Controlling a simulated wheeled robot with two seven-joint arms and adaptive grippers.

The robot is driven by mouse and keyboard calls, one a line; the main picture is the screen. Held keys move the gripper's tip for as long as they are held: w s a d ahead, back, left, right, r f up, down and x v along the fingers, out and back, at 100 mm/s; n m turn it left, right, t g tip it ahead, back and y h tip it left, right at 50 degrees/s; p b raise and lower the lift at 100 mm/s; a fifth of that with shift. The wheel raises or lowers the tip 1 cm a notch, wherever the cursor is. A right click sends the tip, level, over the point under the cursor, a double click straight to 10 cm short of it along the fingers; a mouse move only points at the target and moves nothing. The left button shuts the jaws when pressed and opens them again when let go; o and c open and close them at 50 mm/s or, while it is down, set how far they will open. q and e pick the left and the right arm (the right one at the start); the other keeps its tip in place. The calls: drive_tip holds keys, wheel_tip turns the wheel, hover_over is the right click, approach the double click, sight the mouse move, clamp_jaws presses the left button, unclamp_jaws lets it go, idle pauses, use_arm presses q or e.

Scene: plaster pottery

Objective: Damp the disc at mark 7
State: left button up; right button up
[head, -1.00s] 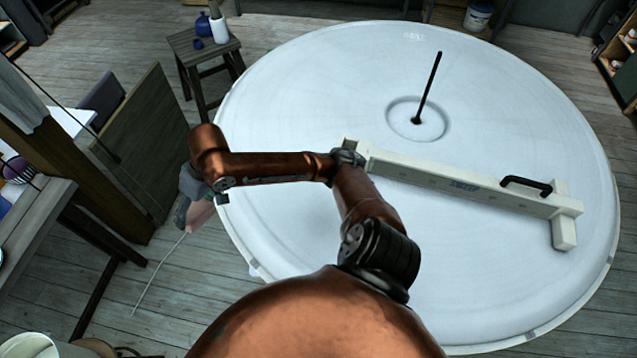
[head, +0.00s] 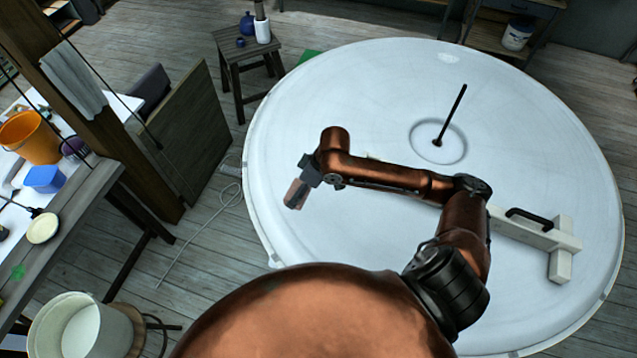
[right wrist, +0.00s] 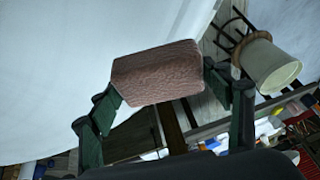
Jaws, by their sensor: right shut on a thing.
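The large white plaster disc (head: 340,120) fills the middle and right of the head view. A thin black rod stands at its centre. My right gripper (head: 299,191) is over the left part of the disc, inside its rim. It is shut on a pinkish-brown sponge-like block (right wrist: 158,75), held between two dark green fingers in the right wrist view. The block shows only partly in the head view (head: 294,195). I cannot tell whether it touches the disc. A faint mark near the far rim is too small to read. My left gripper is not in view.
A white beam with a black handle (head: 560,262) lies across the disc's right side, partly behind my arm. A stool (head: 238,58) with blue and white vessels stands at the far left. A pale bucket (head: 112,330) is at lower left, near a bench. Grey floor is open between.

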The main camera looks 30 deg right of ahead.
use_arm(q)
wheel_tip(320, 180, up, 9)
drive_tip(key=p, duration=0.7)
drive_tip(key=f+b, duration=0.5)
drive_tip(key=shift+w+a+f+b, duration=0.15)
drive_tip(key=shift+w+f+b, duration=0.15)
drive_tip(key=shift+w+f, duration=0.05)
use_arm(e)
drive_tip(key=s+d+f+n, duration=0.3)
drive_tip(key=s+f+n, duration=0.1)
drive_tip(key=shift+s+d+f+n, duration=0.2)
drive_tip(key=shift+d+f+n, duration=0.05)
drive_tip(key=shift+f+n, duration=0.15)
drive_tip(key=shift+r, duration=0.1)
